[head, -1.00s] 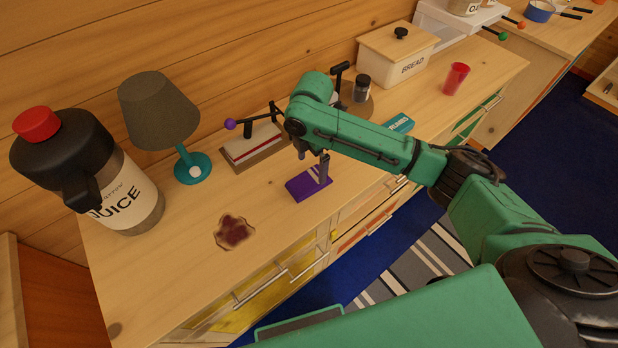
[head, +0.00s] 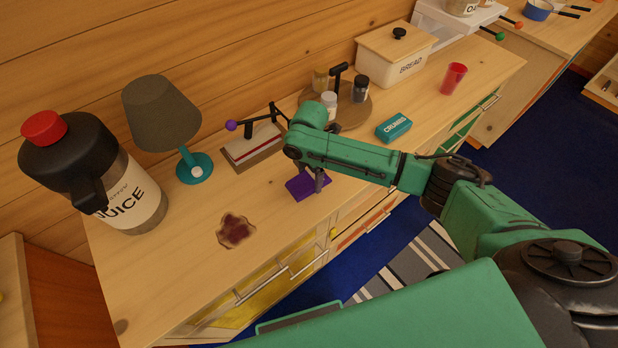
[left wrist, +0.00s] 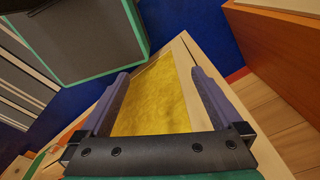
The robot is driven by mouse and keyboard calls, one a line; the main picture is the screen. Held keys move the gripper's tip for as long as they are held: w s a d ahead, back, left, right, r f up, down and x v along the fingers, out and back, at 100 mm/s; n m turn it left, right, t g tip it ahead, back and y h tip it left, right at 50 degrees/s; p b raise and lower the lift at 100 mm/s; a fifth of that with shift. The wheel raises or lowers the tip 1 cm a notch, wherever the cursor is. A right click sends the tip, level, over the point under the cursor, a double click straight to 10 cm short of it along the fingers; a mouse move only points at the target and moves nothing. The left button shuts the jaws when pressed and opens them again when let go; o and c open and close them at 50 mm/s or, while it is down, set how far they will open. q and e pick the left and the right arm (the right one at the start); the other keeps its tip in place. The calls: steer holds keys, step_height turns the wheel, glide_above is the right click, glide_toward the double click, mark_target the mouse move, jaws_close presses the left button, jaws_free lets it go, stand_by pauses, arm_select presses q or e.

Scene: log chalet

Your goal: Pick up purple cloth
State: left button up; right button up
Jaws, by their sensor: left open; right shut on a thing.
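The purple cloth (head: 302,190) lies folded near the front edge of the wooden counter in the head view. My right gripper (head: 318,184) points down at the cloth and is shut on it; the fingers and the wrist hide part of the cloth. The cloth appears at or just above the counter top; I cannot tell which. My left gripper (left wrist: 160,90) shows in the left wrist view with its fingers wide apart and nothing between them. A yellow drawer front lies beyond those fingers.
A juice jug (head: 130,195), a lamp (head: 162,115) and a napkin holder (head: 250,148) stand behind. A teal crumbs box (head: 394,128), a bread box (head: 395,62) and a red cup (head: 453,78) stand to the right.

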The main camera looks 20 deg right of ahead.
step_height(320, 180, up, 15)
steer(key=b, duration=0.3)
step_height(320, 180, up, 4)
glide_above(309, 177)
steer(key=shift+s+d+r+p, duration=0.1)
steer(key=shift+r+p, duration=0.4)
steer(key=shift+r, duration=0.05)
